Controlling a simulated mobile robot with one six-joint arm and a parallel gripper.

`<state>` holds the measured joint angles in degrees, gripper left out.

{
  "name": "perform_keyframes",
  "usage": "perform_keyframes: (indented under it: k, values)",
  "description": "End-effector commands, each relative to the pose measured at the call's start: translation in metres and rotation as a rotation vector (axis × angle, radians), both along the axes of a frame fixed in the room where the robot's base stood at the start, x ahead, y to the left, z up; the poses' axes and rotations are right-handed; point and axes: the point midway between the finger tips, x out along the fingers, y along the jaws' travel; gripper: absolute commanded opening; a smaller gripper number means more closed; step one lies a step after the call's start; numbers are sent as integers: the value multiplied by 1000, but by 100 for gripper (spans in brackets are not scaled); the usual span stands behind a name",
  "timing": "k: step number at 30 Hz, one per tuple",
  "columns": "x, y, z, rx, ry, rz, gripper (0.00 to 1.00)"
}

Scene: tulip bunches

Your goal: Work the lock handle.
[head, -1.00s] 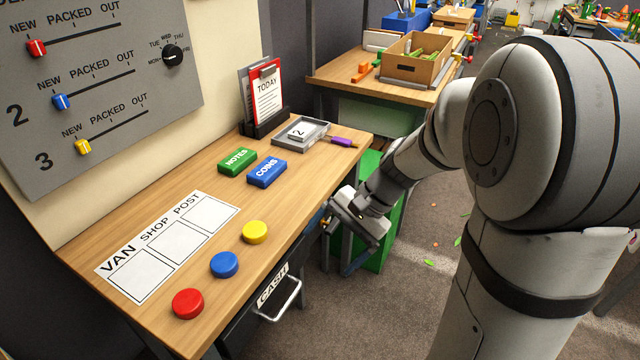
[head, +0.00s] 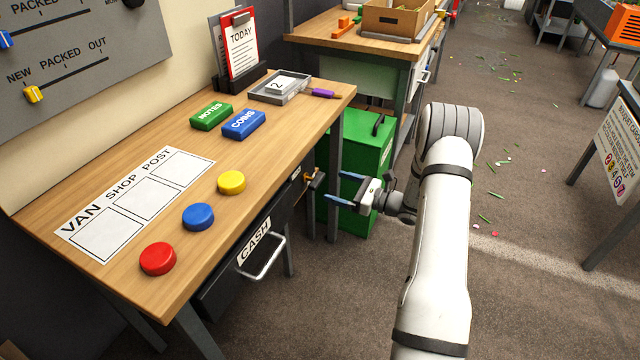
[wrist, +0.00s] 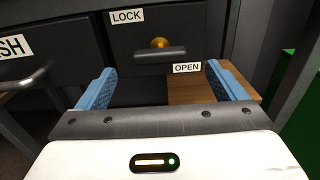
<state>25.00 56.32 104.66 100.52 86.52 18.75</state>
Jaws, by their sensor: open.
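The lock handle (wrist: 160,54) is a dark bar on a brass hub (wrist: 160,43), on a dark panel under the desk. The bar lies about level, its right end just above the OPEN label (wrist: 187,68); the LOCK label (wrist: 127,16) is up and left. In the head view the handle (head: 312,178) shows small at the desk's front right. My gripper (head: 345,188) is open and empty, facing the handle from a short way off. In the wrist view its blue fingers (wrist: 162,82) stand either side of the handle, apart from it.
The cash drawer (head: 262,258) with its metal pull is left of the lock. A green bin (head: 365,150) stands close behind my gripper, by a desk leg. Coloured buttons (head: 198,216) lie on the desk top. The floor to the right is mostly open.

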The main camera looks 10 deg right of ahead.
Motion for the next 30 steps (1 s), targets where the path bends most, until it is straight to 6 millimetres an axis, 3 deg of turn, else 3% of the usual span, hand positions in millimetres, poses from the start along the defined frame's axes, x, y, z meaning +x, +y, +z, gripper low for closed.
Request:
perform_keyframes:
  k: [12, 24, 30]
  values:
    - [35, 51, 0, -2, 0, 5, 90]
    - [42, 58, 1, -2, 0, 2, 90]
    - [41, 58, 1, -2, 0, 2, 74]
